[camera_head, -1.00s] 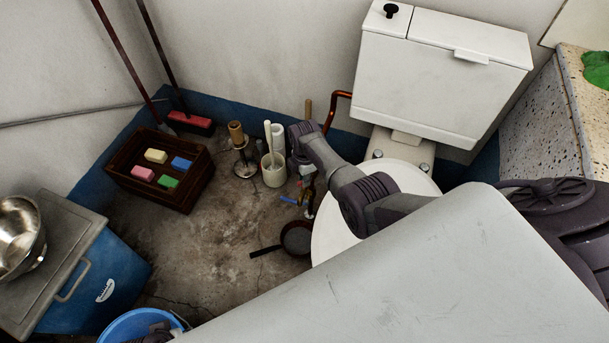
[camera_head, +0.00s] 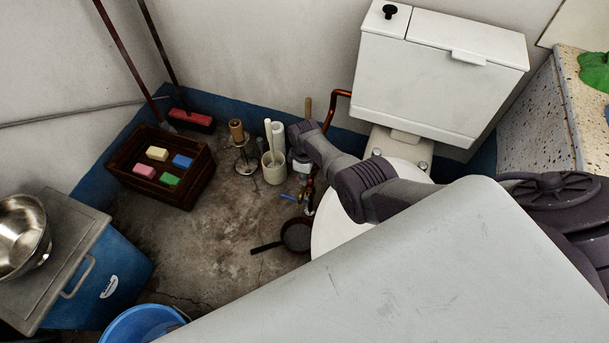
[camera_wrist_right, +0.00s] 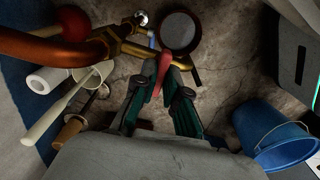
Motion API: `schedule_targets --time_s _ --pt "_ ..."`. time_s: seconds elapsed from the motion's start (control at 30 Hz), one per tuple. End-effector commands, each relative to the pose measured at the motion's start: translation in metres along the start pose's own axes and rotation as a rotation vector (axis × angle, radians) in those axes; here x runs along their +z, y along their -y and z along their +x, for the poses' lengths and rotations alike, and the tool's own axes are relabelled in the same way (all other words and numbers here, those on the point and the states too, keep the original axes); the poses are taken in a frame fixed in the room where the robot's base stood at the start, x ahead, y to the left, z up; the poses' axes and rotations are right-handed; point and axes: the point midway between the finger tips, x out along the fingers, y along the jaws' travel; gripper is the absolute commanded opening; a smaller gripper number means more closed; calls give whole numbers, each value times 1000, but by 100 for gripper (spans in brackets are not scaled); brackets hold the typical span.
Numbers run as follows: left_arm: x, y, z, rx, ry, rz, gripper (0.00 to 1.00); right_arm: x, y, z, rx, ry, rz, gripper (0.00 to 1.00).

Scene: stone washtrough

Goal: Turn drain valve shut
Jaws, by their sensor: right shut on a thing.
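The drain valve shows in the right wrist view as brass pipework (camera_wrist_right: 128,46) with a narrow red lever (camera_wrist_right: 163,70). My right gripper (camera_wrist_right: 165,85) has its fingers close together around the red lever, pointing away from the camera. In the head view my right gripper (camera_head: 308,182) is small and partly hidden at the valve, low beside the toilet. A blue handle (camera_head: 288,197) sticks out left of it. The lever's exact angle to the pipe is hard to tell. My left gripper is not in view.
A copper pipe (camera_wrist_right: 45,47) runs close to the valve. A dark pan (camera_head: 296,234) lies on the floor in front. A white pot (camera_head: 273,168) stands left of the valve, the toilet (camera_head: 335,225) right. A blue bucket (camera_head: 145,324) is at lower left.

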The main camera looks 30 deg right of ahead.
Motion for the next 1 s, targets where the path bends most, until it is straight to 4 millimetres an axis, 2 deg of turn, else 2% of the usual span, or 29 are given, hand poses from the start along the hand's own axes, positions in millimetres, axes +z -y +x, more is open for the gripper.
schedule_targets --time_s 0.6,0.63,0.77,1.0 --pt "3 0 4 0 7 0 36 0 0 0 1 1 45 0" --pt "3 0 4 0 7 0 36 0 0 0 1 1 45 13" --pt "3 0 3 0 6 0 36 0 0 0 1 1 45 35" --pt "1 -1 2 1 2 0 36 0 0 0 0 0 44 36"
